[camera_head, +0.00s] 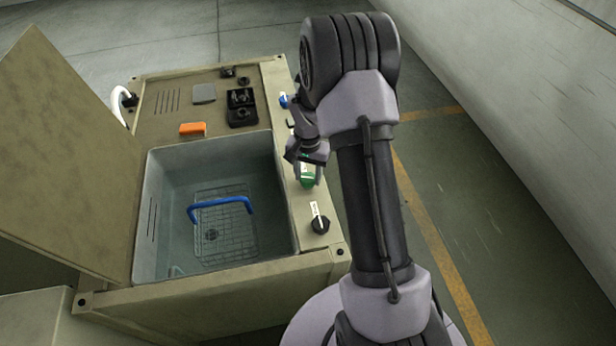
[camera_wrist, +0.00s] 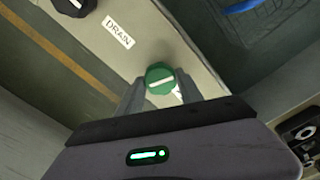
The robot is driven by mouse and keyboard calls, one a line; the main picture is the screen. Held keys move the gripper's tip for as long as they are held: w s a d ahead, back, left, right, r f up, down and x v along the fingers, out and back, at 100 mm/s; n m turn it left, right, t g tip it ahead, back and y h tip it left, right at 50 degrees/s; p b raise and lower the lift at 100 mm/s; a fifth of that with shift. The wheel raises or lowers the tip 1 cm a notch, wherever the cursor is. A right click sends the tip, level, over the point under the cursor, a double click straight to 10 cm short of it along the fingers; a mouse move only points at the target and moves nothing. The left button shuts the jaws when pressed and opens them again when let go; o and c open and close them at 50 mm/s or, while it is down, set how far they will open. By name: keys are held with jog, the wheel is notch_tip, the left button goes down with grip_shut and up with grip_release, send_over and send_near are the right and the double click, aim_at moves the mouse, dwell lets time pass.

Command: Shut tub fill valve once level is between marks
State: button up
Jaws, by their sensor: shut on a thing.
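The tub (camera_head: 165,165) is a grey basin set in a tan cabinet. A wire basket with a blue handle (camera_head: 222,200) is inside it. Dark vertical marks (camera_head: 152,217) show on its left inner wall; I cannot read the water level against them. A green knob (camera_head: 307,175) with a white line stands on the right-hand rim. It also shows in the wrist view (camera_wrist: 160,78). My gripper (camera_head: 306,166) reaches down to it, its two fingers shut on the knob's sides. The label beside the green knob is mostly hidden.
A black knob (camera_head: 320,225) by a DRAIN label (camera_wrist: 118,32) sits nearer on the same rim. A blue knob (camera_head: 284,101) is farther along it. An orange block (camera_head: 193,129) lies behind the tub. A raised lid (camera_head: 60,150) stands left. Floor is clear on the right.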

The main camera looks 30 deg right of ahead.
aim_at(308, 178)
jog(key=m+b, duration=0.3)
jog(key=m, duration=0.4)
jog(key=shift+f+b, duration=0.1)
jog(key=shift+b, duration=0.2)
jog(key=m+b, duration=0.3)
jog(key=m, duration=0.3)
jog(key=shift+m, duration=0.4)
jog(key=o, duration=1.4)
notch_tip(308, 178, up, 18)
jog(key=p, duration=0.5)
jog(key=shift+f+p, duration=0.15)
jog(key=shift+p, duration=0.2)
